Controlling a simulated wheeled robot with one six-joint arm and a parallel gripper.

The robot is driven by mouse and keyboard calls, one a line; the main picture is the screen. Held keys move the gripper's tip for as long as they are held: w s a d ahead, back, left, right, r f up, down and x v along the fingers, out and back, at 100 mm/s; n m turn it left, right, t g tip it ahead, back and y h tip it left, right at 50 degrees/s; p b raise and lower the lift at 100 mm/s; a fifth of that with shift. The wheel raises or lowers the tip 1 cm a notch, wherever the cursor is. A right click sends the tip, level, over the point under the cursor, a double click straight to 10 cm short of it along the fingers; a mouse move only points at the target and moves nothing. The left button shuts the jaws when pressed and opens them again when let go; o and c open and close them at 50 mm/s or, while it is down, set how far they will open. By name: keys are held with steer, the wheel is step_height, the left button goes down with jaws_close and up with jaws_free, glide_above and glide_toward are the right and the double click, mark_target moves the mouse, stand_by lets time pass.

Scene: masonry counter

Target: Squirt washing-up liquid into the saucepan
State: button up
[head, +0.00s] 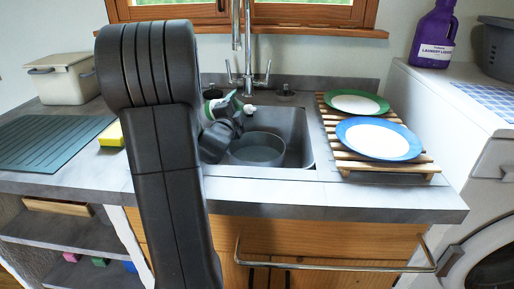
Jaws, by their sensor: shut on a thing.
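The dark grey saucepan (257,150) sits in the sink basin (292,130), its round opening facing up. A green and white bottle (217,106), likely the washing-up liquid, is at the sink's left side. My gripper (231,112) is at the bottle and shut on it. The bottle looks tilted, with a white end (249,110) to the right, above and behind the pan. My arm and gripper hide part of the bottle and the sink's left side. No stream of liquid can be made out.
The tap (246,75) stands behind the basin. A wooden rack (347,158) with two plates is on the right. A yellow sponge (112,135), a ribbed green mat (50,141) and a cream bin (62,80) are on the left.

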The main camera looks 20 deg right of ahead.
steer(key=shift+f+m+h+b, duration=0.1)
steer(key=shift+m+h+b, duration=0.4)
steer(key=shift+m+b, duration=1.6)
stand_by(3.7)
